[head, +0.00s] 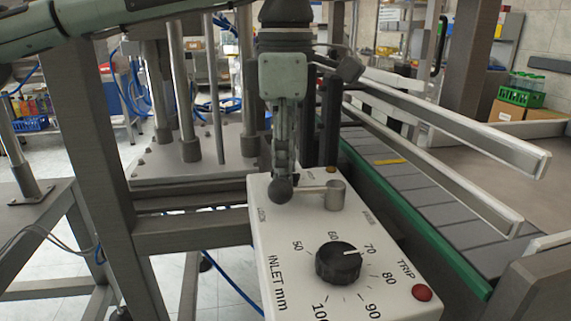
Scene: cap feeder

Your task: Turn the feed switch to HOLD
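The feed switch (335,194) is a grey round hub with a flat lever on top of a white control box (290,245). Its lever points left across the panel, and a dark round knob (281,190) shows at the lever's left end. Small labels surround the switch, too small to read surely. My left gripper (283,177) points straight down over the lever's left end, its fingertips at the knob. The fingers overlap from this side, so I cannot tell their gap or whether they grip the knob. My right gripper is out of view.
A black INLET mm dial (339,263) and a red TRIP button (422,292) sit nearer on the box. A conveyor (430,213) with a green edge and guide rails (450,120) runs along the right. Grey frame posts (95,160) stand left.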

